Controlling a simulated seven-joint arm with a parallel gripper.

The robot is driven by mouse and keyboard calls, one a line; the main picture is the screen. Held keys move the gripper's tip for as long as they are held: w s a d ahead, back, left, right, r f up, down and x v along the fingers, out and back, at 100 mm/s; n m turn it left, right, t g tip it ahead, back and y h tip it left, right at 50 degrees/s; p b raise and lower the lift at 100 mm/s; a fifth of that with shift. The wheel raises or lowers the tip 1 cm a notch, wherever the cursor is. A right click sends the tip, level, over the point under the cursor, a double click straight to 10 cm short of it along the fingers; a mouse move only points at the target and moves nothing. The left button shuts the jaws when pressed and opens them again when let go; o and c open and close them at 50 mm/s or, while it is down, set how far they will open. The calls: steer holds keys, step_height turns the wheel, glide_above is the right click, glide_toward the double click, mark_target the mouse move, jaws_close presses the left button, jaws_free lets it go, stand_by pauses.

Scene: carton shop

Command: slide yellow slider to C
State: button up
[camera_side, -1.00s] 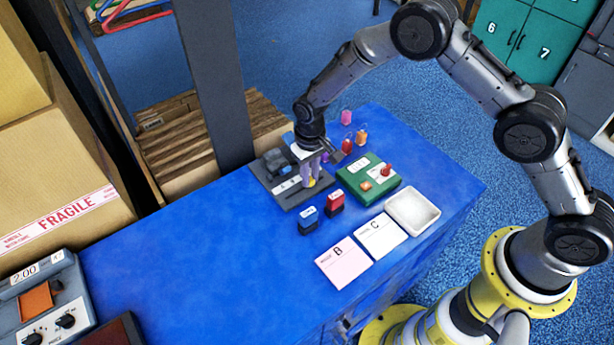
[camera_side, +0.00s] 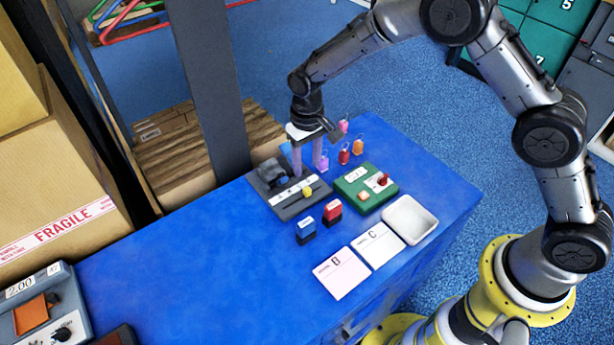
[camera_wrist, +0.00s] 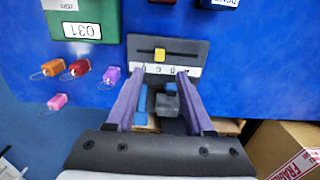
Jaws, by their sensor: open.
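The yellow slider (camera_side: 307,192) is a small knob on a dark panel (camera_side: 290,211) near the back of the blue table. In the wrist view the yellow slider (camera_wrist: 159,54) sits in a dark slot, left of the slot's middle. A white strip with small letters (camera_wrist: 172,70) runs beside the slot; I cannot tell surely which letter the knob is level with. My gripper (camera_side: 307,172) is open and empty, its purple fingers pointing down above the panel, apart from the knob. In the wrist view my gripper's fingertips (camera_wrist: 160,72) lie either side of the lettered strip.
A grey block with blue parts (camera_side: 272,172) stands on the panel's back. A green panel (camera_side: 352,187), several colored tags (camera_side: 344,157), blue and red stamps (camera_side: 306,230), cards B (camera_side: 341,273) and C (camera_side: 379,245), and a white tray (camera_side: 410,220) are nearby.

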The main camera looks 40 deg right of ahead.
step_height(320, 180, up, 5)
steer(key=shift+r, duration=0.1)
steer(key=shift+d, duration=0.1)
stand_by(0.3)
steer(key=d+r+t, duration=0.2)
steer(key=d+r, duration=0.2)
steer(key=r, duration=0.8)
steer(key=s+d+r+m+t, duration=0.1)
steer(key=s+d+r+t, duration=0.3)
steer(key=s+r, duration=0.6)
steer(key=s+d+r, duration=0.1)
steer(key=s+d, duration=0.2)
steer(key=s, duration=0.4)
steer(key=s+d+r, duration=0.1)
steer(key=s+d, duration=0.1)
steer(key=s, duration=0.4)
steer(key=s+f+n, duration=0.1)
steer(key=s+f, duration=0.5)
steer(key=s, duration=0.2)
steer(key=shift+s+d, duration=0.2)
steer(key=shift+d, duration=0.2)
